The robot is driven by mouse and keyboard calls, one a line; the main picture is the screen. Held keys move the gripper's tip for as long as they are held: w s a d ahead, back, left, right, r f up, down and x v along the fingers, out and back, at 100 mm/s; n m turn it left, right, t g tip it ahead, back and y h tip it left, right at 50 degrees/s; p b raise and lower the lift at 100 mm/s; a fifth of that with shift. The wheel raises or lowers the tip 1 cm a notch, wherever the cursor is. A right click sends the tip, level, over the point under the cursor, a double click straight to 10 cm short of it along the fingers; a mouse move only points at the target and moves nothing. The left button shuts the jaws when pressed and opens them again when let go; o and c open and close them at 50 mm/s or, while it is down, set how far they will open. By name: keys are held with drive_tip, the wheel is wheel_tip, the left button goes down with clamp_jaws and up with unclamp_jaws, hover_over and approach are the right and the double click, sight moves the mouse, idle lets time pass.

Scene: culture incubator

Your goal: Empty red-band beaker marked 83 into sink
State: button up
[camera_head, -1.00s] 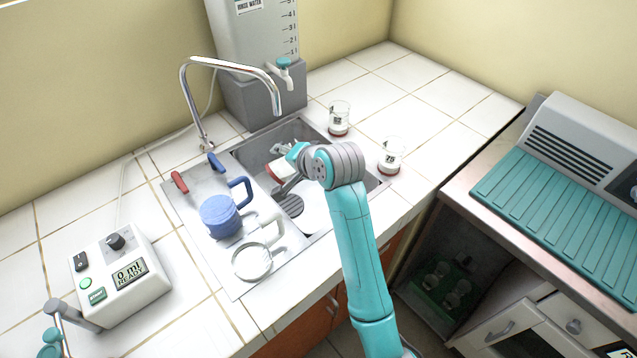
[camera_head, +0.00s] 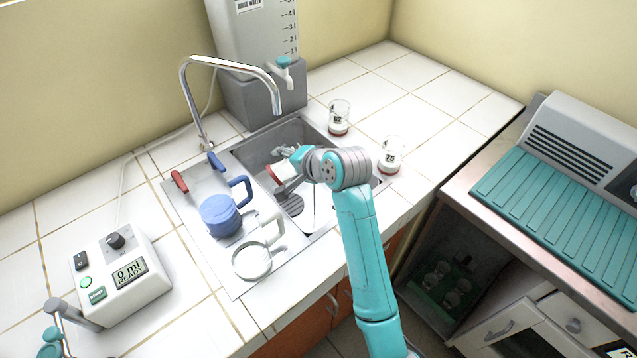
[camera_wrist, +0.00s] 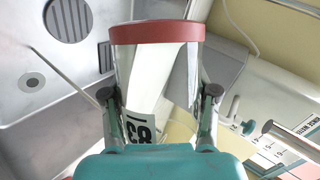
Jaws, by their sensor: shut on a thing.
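My gripper (camera_head: 293,163) is shut on a clear beaker with a red band (camera_head: 281,172) and holds it tipped over the sink (camera_head: 256,156). In the wrist view the beaker (camera_wrist: 160,33) sits between my fingers (camera_wrist: 158,92), its red band at the top of the picture. Its black-on-white label, reading 83, appears upside down there. A thin pale streak shows below the beaker in the head view; I cannot tell whether it is liquid. How much is left inside is unclear. The sink drain (camera_wrist: 31,82) is in the wrist view.
Two red-banded beakers stand right of the sink, one behind (camera_head: 339,118) and one nearer (camera_head: 391,155). A curved faucet (camera_head: 225,66) arches over the sink. A rinse-water tank (camera_head: 255,50) stands behind.

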drive_tip(key=shift+f, duration=0.55)
drive_tip(key=shift+w+d+f+m, duration=0.1)
drive_tip(key=shift+d+f+m, duration=0.05)
drive_tip(key=shift+f+m, duration=0.2)
drive_tip(key=shift+d+f+y, duration=0.15)
drive_tip(key=shift+f+y, duration=0.2)
drive_tip(key=shift+y, duration=0.05)
drive_tip(key=shift+w+d+f, duration=0.1)
drive_tip(key=shift+f, duration=0.35)
drive_tip(key=shift+f, duration=0.15)
drive_tip(key=shift+w+d+f+m+y, duration=0.1)
drive_tip(key=shift+d+f+m+y, duration=0.15)
drive_tip(key=shift+f, duration=0.2)
drive_tip(key=shift+g, duration=0.3)
drive_tip(key=shift+d+r+m+y+p, duration=0.1)
drive_tip(key=shift+r+m+y+p, duration=0.4)
drive_tip(key=shift+y, duration=0.35)
